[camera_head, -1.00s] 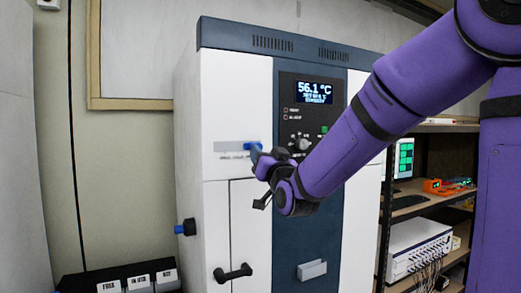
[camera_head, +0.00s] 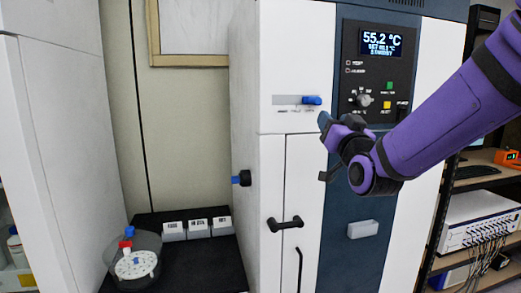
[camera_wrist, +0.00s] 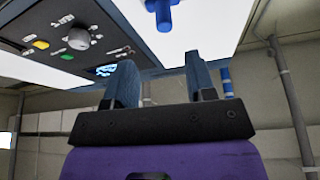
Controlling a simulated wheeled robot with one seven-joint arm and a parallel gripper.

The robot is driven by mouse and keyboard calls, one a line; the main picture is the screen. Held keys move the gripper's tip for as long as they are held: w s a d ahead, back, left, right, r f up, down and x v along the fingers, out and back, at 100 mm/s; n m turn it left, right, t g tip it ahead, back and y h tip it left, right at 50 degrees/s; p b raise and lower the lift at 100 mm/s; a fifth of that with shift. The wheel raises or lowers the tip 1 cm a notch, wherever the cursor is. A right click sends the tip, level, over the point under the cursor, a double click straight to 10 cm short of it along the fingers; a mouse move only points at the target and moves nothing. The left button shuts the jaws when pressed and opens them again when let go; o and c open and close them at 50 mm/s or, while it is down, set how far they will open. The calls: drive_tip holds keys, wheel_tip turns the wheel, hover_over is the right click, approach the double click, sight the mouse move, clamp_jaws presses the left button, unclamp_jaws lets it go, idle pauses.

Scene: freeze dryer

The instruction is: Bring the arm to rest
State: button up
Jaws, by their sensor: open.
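My purple arm reaches in from the right in the head view. My gripper (camera_head: 324,148) hangs in front of the freeze dryer (camera_head: 305,60), just below and right of its blue slider handle (camera_head: 312,100). In the wrist view my gripper (camera_wrist: 160,82) shows two blue-grey fingers spread apart with nothing between them. The blue handle (camera_wrist: 160,12) appears beyond the fingertips, apart from them. The dryer's control panel (camera_head: 375,70) reads 55.2 °C with smaller text below.
A black side table (camera_head: 200,265) at lower left bears several labelled white blocks (camera_head: 198,229) and a round clear container (camera_head: 137,263) with a red and a blue cap. A black door handle (camera_head: 285,224) juts from the dryer. Shelves (camera_head: 475,185) with instruments stand at right.

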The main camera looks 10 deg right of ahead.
drive_tip(key=s+f+n+g, duration=0.1)
drive_tip(key=s+f+g, duration=0.4)
drive_tip(key=s+g, duration=0.3)
drive_tip(key=s+a+f+n+g+y, duration=0.1)
drive_tip(key=s+f+g, duration=0.4)
drive_tip(key=s+g, duration=0.4)
drive_tip(key=s, duration=0.7)
drive_tip(key=shift+s+a+f+n+y, duration=0.15)
drive_tip(key=shift+s+a+n+y, duration=0.15)
drive_tip(key=shift+s+n, duration=0.1)
